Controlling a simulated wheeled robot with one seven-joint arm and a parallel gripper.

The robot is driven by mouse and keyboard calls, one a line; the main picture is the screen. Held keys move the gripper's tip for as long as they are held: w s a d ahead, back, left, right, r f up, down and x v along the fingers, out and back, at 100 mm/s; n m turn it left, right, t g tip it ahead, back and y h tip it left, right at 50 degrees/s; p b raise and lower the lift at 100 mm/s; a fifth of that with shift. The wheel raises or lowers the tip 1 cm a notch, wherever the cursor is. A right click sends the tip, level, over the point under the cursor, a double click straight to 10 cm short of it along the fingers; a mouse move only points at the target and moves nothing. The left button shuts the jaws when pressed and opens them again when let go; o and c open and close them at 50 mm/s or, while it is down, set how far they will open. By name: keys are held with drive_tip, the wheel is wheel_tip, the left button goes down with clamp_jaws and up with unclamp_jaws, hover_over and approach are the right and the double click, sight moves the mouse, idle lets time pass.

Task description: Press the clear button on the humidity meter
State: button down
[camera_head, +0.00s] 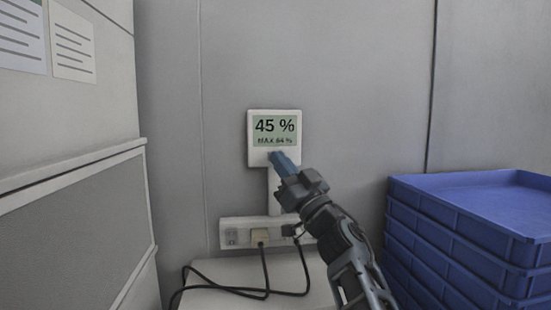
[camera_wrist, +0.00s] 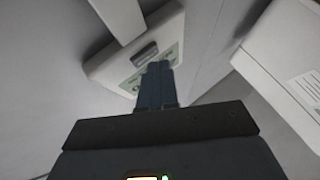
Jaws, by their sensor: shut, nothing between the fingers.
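The humidity meter (camera_head: 252,155) is a white square unit on the grey wall, its display reading 45 % and MAX 64 % or similar; the small line is hard to read. It also shows tilted in the wrist view (camera_wrist: 100,70), with a dark grey button (camera_wrist: 145,53) beside its greenish display. My gripper (camera_head: 276,156) is shut and empty, its blue fingers at the meter's lower edge in the head view and hiding the button there. In the wrist view the fingertips (camera_wrist: 158,66) overlap the display, just beside the button. I cannot tell whether they touch the meter.
A power strip (camera_head: 233,236) with plugs and black cables (camera_head: 235,289) sits below the meter, above a white surface (camera_head: 225,270). Stacked blue crates (camera_head: 450,225) stand at right. A grey partition (camera_head: 75,235) and posted sheets (camera_head: 73,45) are at left.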

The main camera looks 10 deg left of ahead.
drive_tip(key=shift+w+a, duration=0.1)
drive_tip(key=shift+w, duration=0.25)
idle(0.6)
drive_tip(key=shift+s, duration=0.1)
drive_tip(key=shift+s+d+p, duration=0.2)
drive_tip(key=shift+s+p, duration=0.45)
drive_tip(key=shift+p, duration=0.15)
drive_tip(key=s+p, duration=0.2)
drive_tip(key=s+d+p, duration=0.1)
drive_tip(key=s+p, duration=0.1)
drive_tip(key=p, duration=0.1)
drive_tip(key=shift+s+d, duration=0.2)
drive_tip(key=shift+s, duration=0.2)
